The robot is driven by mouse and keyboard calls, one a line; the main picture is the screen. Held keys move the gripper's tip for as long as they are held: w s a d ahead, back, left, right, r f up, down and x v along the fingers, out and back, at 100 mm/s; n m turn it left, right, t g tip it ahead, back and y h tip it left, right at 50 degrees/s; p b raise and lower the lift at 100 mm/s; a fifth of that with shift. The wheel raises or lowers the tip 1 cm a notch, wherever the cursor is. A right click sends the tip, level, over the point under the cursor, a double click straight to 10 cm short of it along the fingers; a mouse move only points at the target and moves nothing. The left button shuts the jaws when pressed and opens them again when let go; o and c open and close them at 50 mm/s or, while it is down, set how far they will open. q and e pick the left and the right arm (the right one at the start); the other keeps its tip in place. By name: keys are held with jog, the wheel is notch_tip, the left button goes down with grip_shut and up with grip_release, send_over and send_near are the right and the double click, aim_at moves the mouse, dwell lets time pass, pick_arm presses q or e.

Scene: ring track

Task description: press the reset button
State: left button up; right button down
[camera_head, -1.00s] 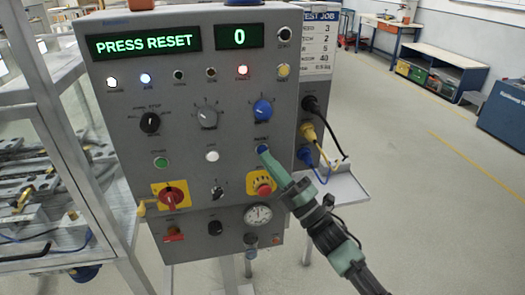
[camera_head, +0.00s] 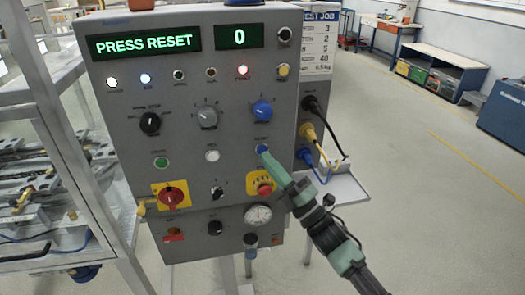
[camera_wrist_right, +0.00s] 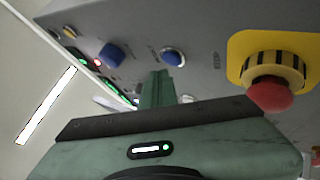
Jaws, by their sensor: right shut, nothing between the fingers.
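The grey control panel (camera_head: 185,85) fills the middle of the head view. Its green displays read "PRESS RESET" (camera_head: 145,43) and "0" (camera_head: 239,37). The blue reset button (camera_head: 262,149) is on the panel's right side, below a blue knob (camera_head: 262,110). My right gripper (camera_head: 267,157) is shut and empty, its green fingertips right at the lower edge of the button. In the right wrist view the button (camera_wrist_right: 173,56) shows just beyond and right of the fingertips (camera_wrist_right: 157,76). I cannot tell whether they touch. My left gripper is not in view.
A red emergency button on a yellow plate (camera_head: 264,189) sits just below the fingertips, close to my right gripper. A red rotary switch (camera_head: 171,195) is at lower left. Plugged cables (camera_head: 322,150) hang on the panel's right side. Open floor lies to the right.

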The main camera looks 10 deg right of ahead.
dwell(0.3)
jog(key=shift+w+b, duration=0.35)
jog(key=shift+w, duration=0.1)
jog(key=shift+w+b, duration=0.35)
jog(key=shift+w, duration=0.05)
dwell(0.5)
jog(key=shift+s, duration=0.2)
jog(key=shift+s+p, duration=0.35)
jog(key=shift+s, duration=0.3)
jog(key=s+p, duration=0.1)
jog(key=s, duration=0.4)
jog(key=shift+d+p, duration=0.1)
jog(key=shift+p, duration=0.3)
